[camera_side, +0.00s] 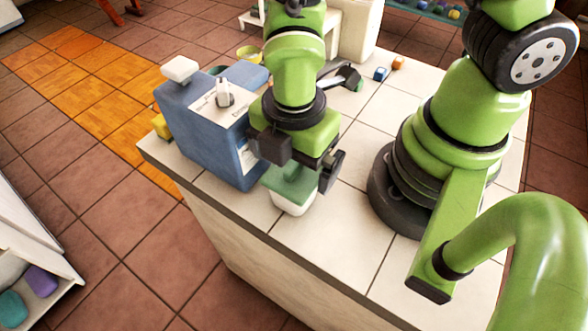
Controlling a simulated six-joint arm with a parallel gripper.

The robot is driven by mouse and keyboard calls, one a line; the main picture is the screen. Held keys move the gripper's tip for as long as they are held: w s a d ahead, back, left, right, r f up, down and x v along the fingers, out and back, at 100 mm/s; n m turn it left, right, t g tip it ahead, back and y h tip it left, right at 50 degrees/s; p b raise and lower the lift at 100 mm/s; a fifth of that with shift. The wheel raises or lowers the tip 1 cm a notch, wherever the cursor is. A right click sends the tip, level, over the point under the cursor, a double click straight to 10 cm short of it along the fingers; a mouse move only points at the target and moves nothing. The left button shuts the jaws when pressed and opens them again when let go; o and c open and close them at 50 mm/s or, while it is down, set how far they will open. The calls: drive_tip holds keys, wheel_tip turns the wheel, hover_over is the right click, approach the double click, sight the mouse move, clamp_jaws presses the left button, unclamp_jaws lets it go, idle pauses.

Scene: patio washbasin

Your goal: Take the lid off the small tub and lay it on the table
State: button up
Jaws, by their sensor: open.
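The small tub (293,207) is white and stands upright on the tiled table (340,230) near its front edge. Its green lid (290,184) sits on top of it. My gripper (300,176) is right above the tub, pointing down and open, with its dark fingers on either side of the lid. The gripper body hides the back of the lid. I cannot tell whether the fingers touch the lid.
A blue box (205,135) with a white top stands close to the left of the tub. A blue cube (380,74) and an orange cube (398,63) lie at the back. Bare tiles lie right of the tub, before my arm's base.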

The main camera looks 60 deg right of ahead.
drive_tip(key=shift+f, duration=0.6)
drive_tip(key=shift+c, duration=0.5)
drive_tip(key=c, duration=0.7)
drive_tip(key=shift+c, duration=0.2)
